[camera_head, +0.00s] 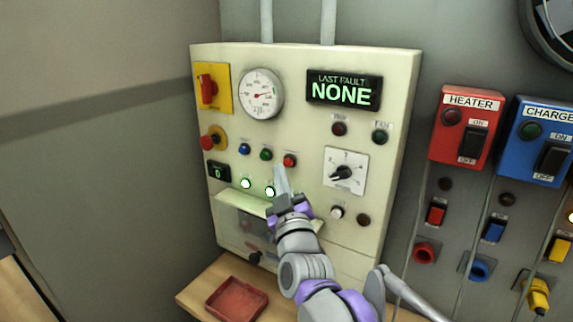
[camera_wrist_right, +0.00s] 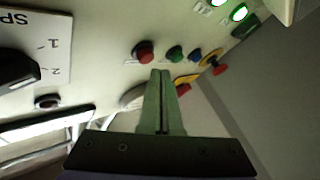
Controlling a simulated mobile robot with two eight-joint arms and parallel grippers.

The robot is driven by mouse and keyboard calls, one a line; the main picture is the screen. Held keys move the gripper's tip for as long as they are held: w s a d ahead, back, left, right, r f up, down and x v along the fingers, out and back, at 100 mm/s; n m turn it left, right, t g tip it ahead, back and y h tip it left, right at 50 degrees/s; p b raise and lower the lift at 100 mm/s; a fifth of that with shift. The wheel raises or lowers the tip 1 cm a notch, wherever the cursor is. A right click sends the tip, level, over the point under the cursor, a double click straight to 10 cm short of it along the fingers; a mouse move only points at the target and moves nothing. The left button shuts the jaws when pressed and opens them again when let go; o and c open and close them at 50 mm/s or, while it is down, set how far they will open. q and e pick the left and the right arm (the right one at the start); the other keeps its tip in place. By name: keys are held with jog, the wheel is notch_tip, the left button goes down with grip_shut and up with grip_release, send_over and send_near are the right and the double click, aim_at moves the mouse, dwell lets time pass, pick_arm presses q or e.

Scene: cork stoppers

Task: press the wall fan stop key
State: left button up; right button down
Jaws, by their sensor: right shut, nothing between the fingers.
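A cream control panel (camera_head: 300,70) stands against the wall. On it a blue button (camera_head: 244,148), a green button (camera_head: 266,154) and a red button (camera_head: 289,160) sit in a row; their labels are too small to read, so I cannot tell which is the fan stop key. My right gripper (camera_head: 280,170) is shut and empty, its tips just below the red button. In the right wrist view its fingertips (camera_wrist_right: 161,74) lie close to the red button (camera_wrist_right: 145,54); I cannot tell whether they touch. My left gripper is not in view.
A yellow plate with a red rotary switch (camera_head: 207,89), a gauge (camera_head: 261,94) and a display reading NONE (camera_head: 343,92) sit above. A dial (camera_head: 342,173) is at right. A red tray (camera_head: 237,300) lies below. Red HEATER (camera_head: 468,100) and blue CHARGE boxes (camera_head: 530,110) hang right.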

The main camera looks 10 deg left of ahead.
jog(key=shift+s+a+b, duration=0.25)
jog(key=shift+s+a, duration=0.05)
jog(key=shift+s, duration=0.45)
jog(key=shift+s+a+b, duration=0.2)
jog(key=shift+s+a, duration=0.05)
jog(key=shift+s, duration=0.55)
jog(key=shift+s+a+b, duration=0.25)
jog(key=shift+s+a, duration=0.05)
jog(key=shift+s, duration=0.45)
jog(key=s+d+f+m+g+h, duration=0.2)
jog(key=s+d+f+g, duration=0.15)
jog(key=d+f, duration=0.55)
jog(key=s+d+f+m+g+h, duration=0.25)
jog(key=s+d+f, duration=0.35)
jog(key=f, duration=0.4)
jog(key=s+d+f+m+g+h, duration=0.1)
jog(key=s+d+f+m+g, duration=0.2)
jog(key=d+f, duration=0.65)
jog(key=s+d+f+m+g+h, duration=0.2)
jog(key=s+d+f+g+h, duration=0.1)
jog(key=s+d+f+g, duration=0.2)
jog(key=s+d+f, duration=0.2)
jog(key=s+f, duration=0.2)
jog(key=s, duration=0.2)
jog(key=shift+s+d+f+m, duration=0.25)
jog(key=shift+s+d+m, duration=0.05)
jog(key=shift+d+m, duration=0.1)
jog(key=shift+s+d, duration=0.1)
jog(key=shift+d, duration=0.05)
